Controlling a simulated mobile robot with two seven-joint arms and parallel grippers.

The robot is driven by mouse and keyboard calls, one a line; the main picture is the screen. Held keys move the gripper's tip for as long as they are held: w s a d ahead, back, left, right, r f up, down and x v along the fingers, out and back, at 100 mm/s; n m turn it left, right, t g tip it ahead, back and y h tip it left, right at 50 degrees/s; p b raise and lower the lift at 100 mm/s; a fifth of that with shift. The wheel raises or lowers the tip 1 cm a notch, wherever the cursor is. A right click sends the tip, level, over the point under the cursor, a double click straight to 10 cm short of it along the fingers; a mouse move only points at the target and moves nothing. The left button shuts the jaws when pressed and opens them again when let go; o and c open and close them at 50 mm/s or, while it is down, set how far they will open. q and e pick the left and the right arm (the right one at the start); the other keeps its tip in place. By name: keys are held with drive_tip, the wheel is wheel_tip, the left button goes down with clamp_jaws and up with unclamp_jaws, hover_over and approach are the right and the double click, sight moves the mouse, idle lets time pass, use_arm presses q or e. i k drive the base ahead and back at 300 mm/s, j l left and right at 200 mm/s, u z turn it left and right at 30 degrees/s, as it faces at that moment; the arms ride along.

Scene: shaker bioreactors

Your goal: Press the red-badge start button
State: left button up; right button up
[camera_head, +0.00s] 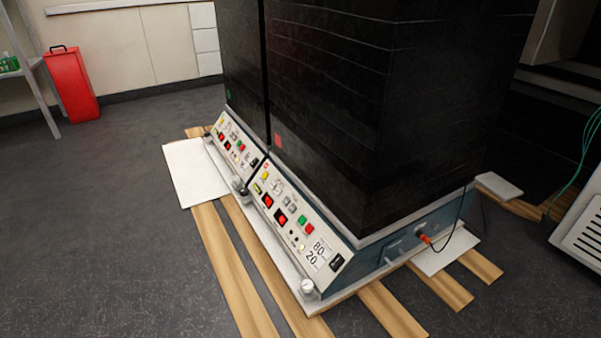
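The near shaker unit has a tall black housing with a small red badge (278,140) at its lower left edge. Below it a slanted white control panel (325,258) faces left. This panel bears a green button (302,219) beside a red button (309,229), two red displays (267,201), a yellow knob-like spot (265,176), a black switch (337,262) and the numbers 80 and 20. Button labels are too small to read. The far unit has a green badge (228,94) and a similar panel (236,140). Neither of my grippers is in view.
Both units stand on a pale base plate over wooden slats (235,275) on a dark floor. The floor left of the panels is clear.

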sight(302, 220)
drive_tip(key=i+j+z, duration=0.25)
drive_tip(key=i+j, duration=1)
